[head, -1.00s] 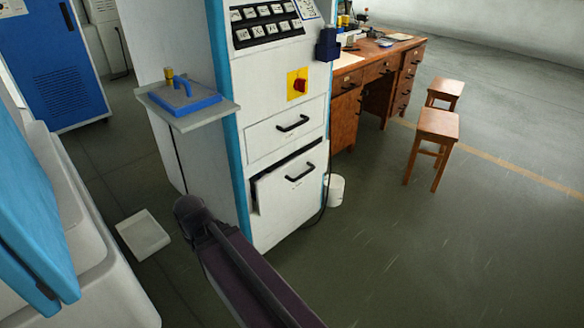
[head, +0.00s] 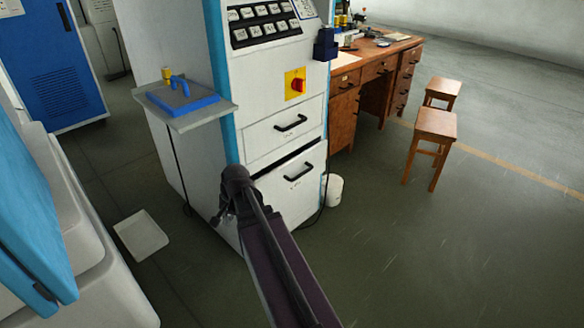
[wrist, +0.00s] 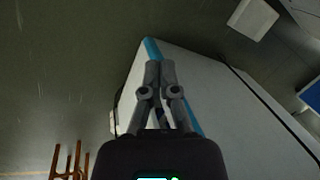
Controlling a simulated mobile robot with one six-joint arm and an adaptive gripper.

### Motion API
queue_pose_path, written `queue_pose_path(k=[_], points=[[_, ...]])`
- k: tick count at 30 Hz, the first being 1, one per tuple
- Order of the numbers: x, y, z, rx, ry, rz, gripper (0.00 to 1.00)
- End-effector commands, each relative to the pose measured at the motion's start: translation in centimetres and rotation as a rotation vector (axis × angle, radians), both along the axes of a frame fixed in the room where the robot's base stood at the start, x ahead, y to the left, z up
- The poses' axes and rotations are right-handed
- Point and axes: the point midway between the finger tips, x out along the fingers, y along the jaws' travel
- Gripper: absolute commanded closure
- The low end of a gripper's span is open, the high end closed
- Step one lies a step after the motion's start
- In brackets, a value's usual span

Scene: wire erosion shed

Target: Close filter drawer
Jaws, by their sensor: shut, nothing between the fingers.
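The filter drawer (head: 305,177) is the lower drawer in the white machine cabinet. It has a black handle (head: 298,173). A dark gap along its top edge shows that it stands slightly open. My gripper (head: 222,213) is at the cabinet's lower left front, and my arm hides the drawer's left end. In the wrist view my gripper (wrist: 160,70) is shut and empty, with its fingers in front of a white cabinet face edged in blue. I cannot tell whether it touches the cabinet.
A shut upper drawer (head: 284,132) is above the filter drawer. A side shelf (head: 190,117) holding a blue-edged plate juts out at left. A white tray (head: 141,235) lies on the floor. A white bucket (head: 334,189) stands right of the cabinet. The floor at front right is clear.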

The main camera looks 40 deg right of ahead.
Motion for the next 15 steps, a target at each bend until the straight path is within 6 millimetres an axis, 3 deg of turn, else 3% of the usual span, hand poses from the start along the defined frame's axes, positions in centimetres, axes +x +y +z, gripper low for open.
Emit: queue_pose_path(k=[6, 15], points=[[2.0, -6.7, 0.5, 0.136, -0.03, -0.398, 1.0], [3.0, -16.6, 1.6, 0.359, -0.066, -0.933, 1.0]])
